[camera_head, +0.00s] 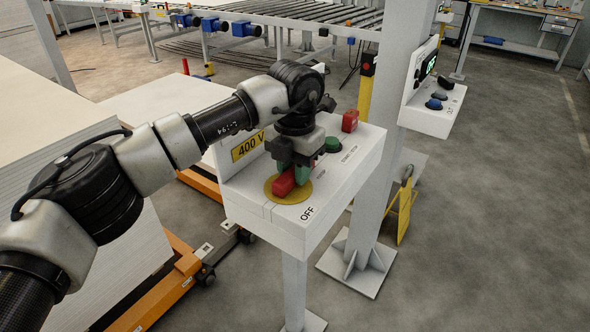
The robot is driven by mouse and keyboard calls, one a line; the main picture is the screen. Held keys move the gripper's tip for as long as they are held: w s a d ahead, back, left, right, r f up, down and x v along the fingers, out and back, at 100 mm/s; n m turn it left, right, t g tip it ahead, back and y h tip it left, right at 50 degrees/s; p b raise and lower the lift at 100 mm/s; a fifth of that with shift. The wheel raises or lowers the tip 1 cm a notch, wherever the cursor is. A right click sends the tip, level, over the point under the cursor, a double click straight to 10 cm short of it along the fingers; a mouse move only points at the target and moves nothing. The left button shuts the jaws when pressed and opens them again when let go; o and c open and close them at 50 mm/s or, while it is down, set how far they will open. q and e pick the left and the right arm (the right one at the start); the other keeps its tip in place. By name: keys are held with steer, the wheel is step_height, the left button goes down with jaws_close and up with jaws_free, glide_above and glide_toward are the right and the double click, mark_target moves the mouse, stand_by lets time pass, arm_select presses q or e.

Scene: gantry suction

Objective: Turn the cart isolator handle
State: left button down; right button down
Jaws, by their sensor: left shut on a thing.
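The isolator handle (284,183) is a red bar on a yellow round plate (318,190) on top of a white box (245,203) on a post. My left gripper (292,175) comes down from above with its green-tipped fingers shut around the handle. The gripper hides part of the handle. An "OFF" label (307,213) is printed on the box top near the plate's front right edge. The handle's near end points toward the lower left. My right gripper is out of view.
A green button (332,144) and a red block (350,120) sit behind the handle on the box. A "400 V" sign (248,146) stands at its left. A grey column (375,190) with a control panel (433,113) rises close to the right. Stacked boards (95,165) and an orange pallet truck (165,290) are left.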

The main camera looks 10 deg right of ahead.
arm_select(q)
steer(key=shift+w+r, duration=0.1)
stand_by(0.3)
steer(key=c, duration=0.9)
jaws_free()
step_height(320, 180, up, 11)
steer(key=shift+f, duration=0.15)
